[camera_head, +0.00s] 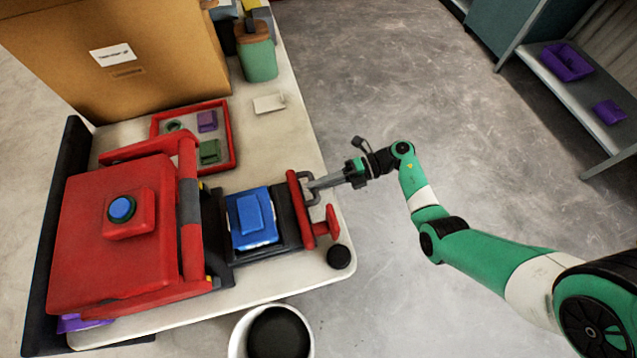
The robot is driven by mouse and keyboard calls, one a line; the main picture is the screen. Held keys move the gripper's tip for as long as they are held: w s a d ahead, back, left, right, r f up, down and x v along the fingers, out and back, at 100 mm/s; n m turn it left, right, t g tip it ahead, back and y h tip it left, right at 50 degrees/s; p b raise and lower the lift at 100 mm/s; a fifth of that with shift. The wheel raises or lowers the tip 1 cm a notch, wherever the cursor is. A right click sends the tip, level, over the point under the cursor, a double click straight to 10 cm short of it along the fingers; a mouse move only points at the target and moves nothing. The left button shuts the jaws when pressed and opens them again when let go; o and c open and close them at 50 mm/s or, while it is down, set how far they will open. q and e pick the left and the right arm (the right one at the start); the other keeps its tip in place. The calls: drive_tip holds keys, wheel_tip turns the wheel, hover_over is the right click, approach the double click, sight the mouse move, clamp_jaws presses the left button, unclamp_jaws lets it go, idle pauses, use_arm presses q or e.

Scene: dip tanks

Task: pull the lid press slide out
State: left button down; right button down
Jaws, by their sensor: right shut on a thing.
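The lid press (80,235) is a large red box with a blue button (121,209) on its top, at the left of the table. Its dark slide (284,218) sticks out to the right, with a blue block (252,217) on it. A red crossbar (301,208) with a dark handle (312,192) forms the slide's right end. My right gripper (314,185) is shut on the handle, reaching in from the right. My left gripper is not in view.
A cardboard box (150,75) and a green canister (257,58) stand at the back. A red tray (231,140) with small parts lies behind the press. A white bucket (238,340) stands by the front edge. Open floor (400,90) lies right of the table.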

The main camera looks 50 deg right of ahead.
drive_tip(key=c, duration=1.1)
unclamp_jaws()
drive_tip(key=shift+o, duration=0.2)
drive_tip(key=v, duration=1.1)
drive_tip(key=shift+s+d+p, duration=0.2)
drive_tip(key=shift+d+p, duration=0.05)
drive_tip(key=shift+p, duration=0.2)
